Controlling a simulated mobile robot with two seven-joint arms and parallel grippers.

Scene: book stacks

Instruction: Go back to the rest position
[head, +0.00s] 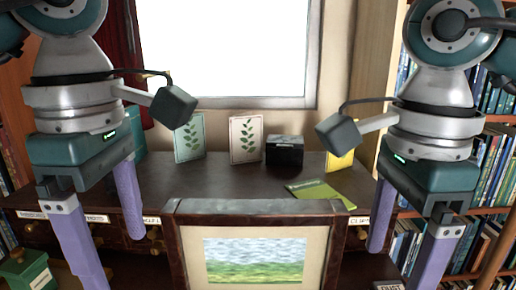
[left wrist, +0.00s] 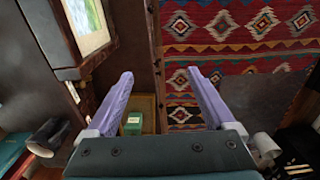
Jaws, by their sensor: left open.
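My left gripper (head: 120,262) hangs at the left of the head view, purple fingers spread apart and pointing down, with nothing between them. In the left wrist view its two fingers (left wrist: 158,73) are also wide apart and empty. My right gripper (head: 397,268) hangs at the right of the head view, fingers apart and pointing down, with nothing seen between them. Both grippers are in front of the dark desk (head: 235,184), one on each side of a framed landscape picture (head: 254,258). The lower fingertips are partly cut off by the picture edge.
On the desk stand a pale green plant-print book (head: 188,138), a cream one (head: 245,138), a black box (head: 285,151) and a yellow book (head: 340,160). A green book (head: 318,192) lies flat. Bookshelves flank the desk. A patterned rug (left wrist: 240,35) and green box (left wrist: 132,123) lie below.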

